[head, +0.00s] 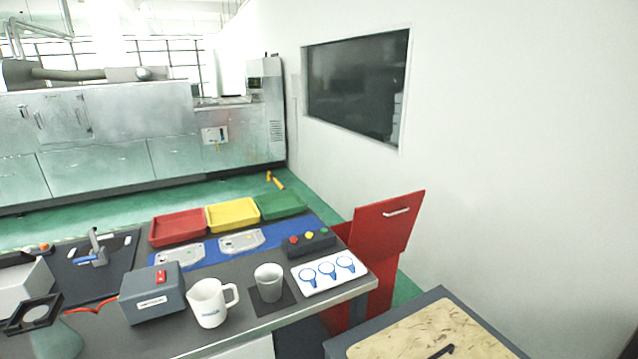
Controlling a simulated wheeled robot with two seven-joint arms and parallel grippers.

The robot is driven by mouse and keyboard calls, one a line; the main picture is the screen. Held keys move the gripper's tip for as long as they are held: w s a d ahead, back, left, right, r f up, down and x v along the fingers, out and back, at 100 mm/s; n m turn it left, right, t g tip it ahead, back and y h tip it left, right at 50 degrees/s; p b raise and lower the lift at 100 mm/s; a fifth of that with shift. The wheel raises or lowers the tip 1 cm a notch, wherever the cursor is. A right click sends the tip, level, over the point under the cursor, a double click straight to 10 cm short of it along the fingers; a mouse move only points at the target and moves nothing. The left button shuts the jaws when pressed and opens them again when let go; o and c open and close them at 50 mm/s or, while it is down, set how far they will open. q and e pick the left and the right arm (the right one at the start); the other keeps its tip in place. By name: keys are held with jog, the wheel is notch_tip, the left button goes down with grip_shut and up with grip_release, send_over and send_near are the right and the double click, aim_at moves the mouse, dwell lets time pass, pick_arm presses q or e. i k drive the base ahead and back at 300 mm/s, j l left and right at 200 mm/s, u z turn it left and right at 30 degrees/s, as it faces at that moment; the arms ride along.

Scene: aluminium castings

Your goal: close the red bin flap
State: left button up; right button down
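The red bin (374,303) stands on the floor just past the right end of the dark table, partly hidden behind the table's corner. Its red flap (378,236) stands raised and tilted above the bin body. A pale bar handle (397,212) is fixed near the flap's upper edge. The flap looks open. Neither of my grippers shows in the head view, and nothing touches the flap.
The dark table (250,324) holds a white mug (208,303), a grey cup (268,283), a white tray with blue rings (327,285), a button box (307,242) and coloured trays (233,215). A lower table (435,301) with a beige top stands front right, near the bin.

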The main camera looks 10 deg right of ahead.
aim_at(380, 230)
jog(key=i+j, duration=0.75)
